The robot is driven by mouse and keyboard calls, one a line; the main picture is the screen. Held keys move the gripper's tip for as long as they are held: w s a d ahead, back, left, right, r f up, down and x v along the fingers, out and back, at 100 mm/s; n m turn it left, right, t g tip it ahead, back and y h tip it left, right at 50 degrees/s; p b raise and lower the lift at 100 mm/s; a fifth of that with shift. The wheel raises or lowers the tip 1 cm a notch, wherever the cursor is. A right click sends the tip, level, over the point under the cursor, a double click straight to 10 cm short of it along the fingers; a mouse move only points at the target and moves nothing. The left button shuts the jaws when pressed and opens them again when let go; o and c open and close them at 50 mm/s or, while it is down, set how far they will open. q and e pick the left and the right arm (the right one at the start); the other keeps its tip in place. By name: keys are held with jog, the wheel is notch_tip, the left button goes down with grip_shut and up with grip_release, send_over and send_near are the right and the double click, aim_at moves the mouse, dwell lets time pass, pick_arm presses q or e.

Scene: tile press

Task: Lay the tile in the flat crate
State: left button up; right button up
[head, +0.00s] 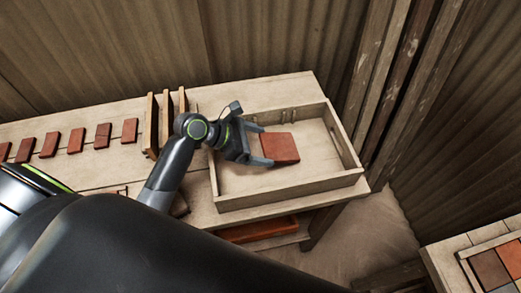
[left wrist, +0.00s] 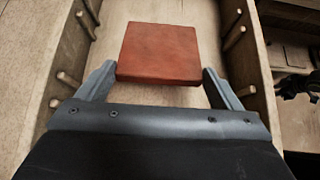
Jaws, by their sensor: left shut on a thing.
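A square red-brown tile (head: 281,148) is over the floor of the flat wooden crate (head: 290,190), near the crate's middle. My left gripper (head: 262,147) reaches in over the crate's left wall and is shut on the tile by two of its edges. In the left wrist view the tile (left wrist: 160,52) sits level between the two fingertips (left wrist: 158,85), with crate walls on both sides. I cannot tell whether the tile touches the crate floor. My right gripper is not in view.
Several red tiles (head: 76,141) lie in a row on the bench at left. Upright wooden boards (head: 151,125) stand just left of the crate. Another tray with grey and brown tiles (head: 490,268) is at lower right. The crate floor around the held tile is clear.

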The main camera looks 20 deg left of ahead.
pick_arm(q)
notch_tip(320, 180, down, 3)
jog(key=shift+s+r, duration=0.1)
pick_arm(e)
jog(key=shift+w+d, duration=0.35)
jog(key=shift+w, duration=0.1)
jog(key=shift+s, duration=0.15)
pick_arm(q)
jog(key=o, duration=0.9)
jog(key=shift+o, duration=0.2)
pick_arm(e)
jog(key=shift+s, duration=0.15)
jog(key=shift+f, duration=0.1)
pick_arm(q)
jog(key=v, duration=1.2)
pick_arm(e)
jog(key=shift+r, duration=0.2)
pick_arm(q)
jog(key=shift+a, duration=0.1)
